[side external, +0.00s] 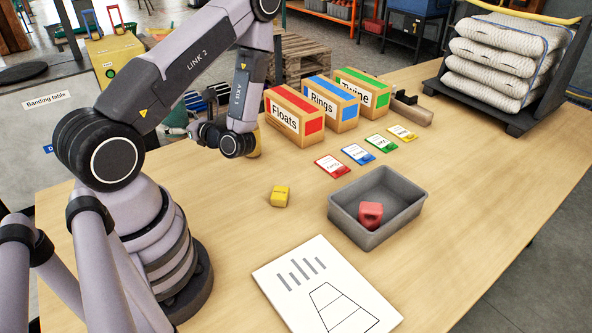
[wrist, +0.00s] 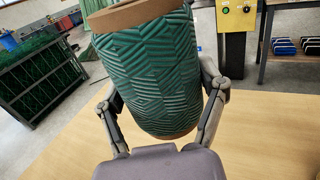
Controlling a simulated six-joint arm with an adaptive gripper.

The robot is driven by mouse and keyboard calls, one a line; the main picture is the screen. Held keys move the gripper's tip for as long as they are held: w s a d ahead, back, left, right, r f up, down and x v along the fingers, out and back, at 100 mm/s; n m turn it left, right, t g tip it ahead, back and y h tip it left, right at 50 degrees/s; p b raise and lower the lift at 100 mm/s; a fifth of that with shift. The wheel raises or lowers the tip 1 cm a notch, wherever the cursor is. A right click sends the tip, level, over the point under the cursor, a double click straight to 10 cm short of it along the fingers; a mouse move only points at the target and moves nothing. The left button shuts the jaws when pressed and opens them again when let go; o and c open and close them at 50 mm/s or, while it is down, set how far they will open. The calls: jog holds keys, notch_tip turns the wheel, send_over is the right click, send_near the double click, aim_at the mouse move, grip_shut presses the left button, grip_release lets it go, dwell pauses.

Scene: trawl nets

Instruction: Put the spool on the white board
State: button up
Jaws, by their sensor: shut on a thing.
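The spool (wrist: 150,75) is wound with dark green twine and has brown cardboard ends. It fills the upper middle of the wrist view, tilted. My gripper (wrist: 164,95) is shut on it, with a finger on each side. In the side external view my arm largely hides the gripper and spool, at the table's far left side. The white board (side external: 290,268) lies flat at the table's front, printed with grey bars and a black net outline. The gripper is well apart from it, and the board's visible top is bare.
A grey bin (side external: 345,229) holding a red block (side external: 370,214) stands just behind the board. A yellow block (side external: 280,196) lies left of the bin. Boxes for floats (side external: 290,128), rings (side external: 331,112) and twine (side external: 365,94) stand behind, with coloured cards before them.

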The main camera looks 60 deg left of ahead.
jog(key=s+d+r+n+g+h, duration=0.1)
jog(key=s+d+n+g+h, duration=0.2)
jog(key=d+n+g+h, duration=0.8)
jog(key=n+t+h, duration=1.5)
jog(key=n+h, duration=0.3)
jog(key=h, duration=0.5)
send_over(324, 295)
notch_tip(324, 295, down, 11)
jog(key=shift+f, duration=2.45)
